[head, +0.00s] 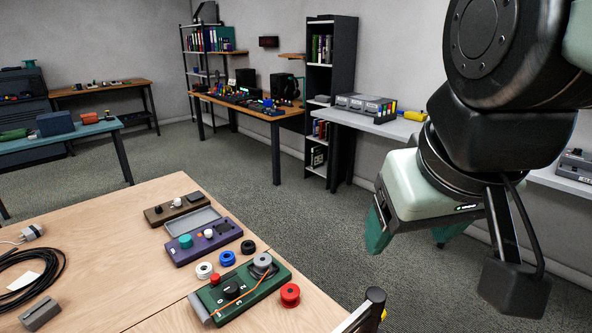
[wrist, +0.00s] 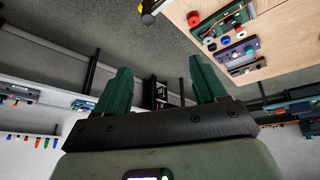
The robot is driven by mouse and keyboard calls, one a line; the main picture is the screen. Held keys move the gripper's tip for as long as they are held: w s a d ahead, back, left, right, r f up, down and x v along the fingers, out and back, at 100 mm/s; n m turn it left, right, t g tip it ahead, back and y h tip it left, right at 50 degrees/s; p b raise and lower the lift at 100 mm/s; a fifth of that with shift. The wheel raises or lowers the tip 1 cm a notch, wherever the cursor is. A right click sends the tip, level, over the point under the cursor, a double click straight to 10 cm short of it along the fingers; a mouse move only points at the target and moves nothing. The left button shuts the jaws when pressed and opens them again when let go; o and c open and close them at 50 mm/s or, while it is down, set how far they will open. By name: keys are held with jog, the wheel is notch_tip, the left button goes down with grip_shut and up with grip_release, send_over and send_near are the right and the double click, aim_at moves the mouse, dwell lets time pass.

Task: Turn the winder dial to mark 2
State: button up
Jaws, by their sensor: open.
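The green winder box (head: 240,291) lies on the wooden table in the head view. It carries a black dial (head: 232,288), a grey spool (head: 262,261), a small red knob (head: 215,279) and an orange cord across its top. The dial's marks and setting are too small to read. In the wrist view the winder (wrist: 236,20) shows small at the upper right. My gripper (head: 408,243) is open and empty, in the air to the right of the table and well apart from the winder. Its two green fingers (wrist: 160,82) are spread in the wrist view.
A purple box with a teal knob (head: 186,241) and a brown box with a white knob (head: 178,202) stand behind the winder. White, blue, black and red spools (head: 290,294) lie around it. A black cable coil (head: 28,277) and a grey block (head: 38,312) are at the left.

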jog(key=w+a+n+g, duration=0.1)
jog(key=w+a+n, duration=0.25)
jog(key=w, duration=0.35)
jog(key=n+g, duration=0.4)
jog(key=n, duration=2)
send_over(231, 287)
notch_tip(231, 287, down, 31)
jog(key=shift+m+y, duration=0.25)
jog(key=shift+y, duration=0.05)
notch_tip(231, 287, down, 10)
jog(key=shift+f, duration=0.15)
jog(key=shift+c, duration=0.5)
jog(key=c, duration=1)
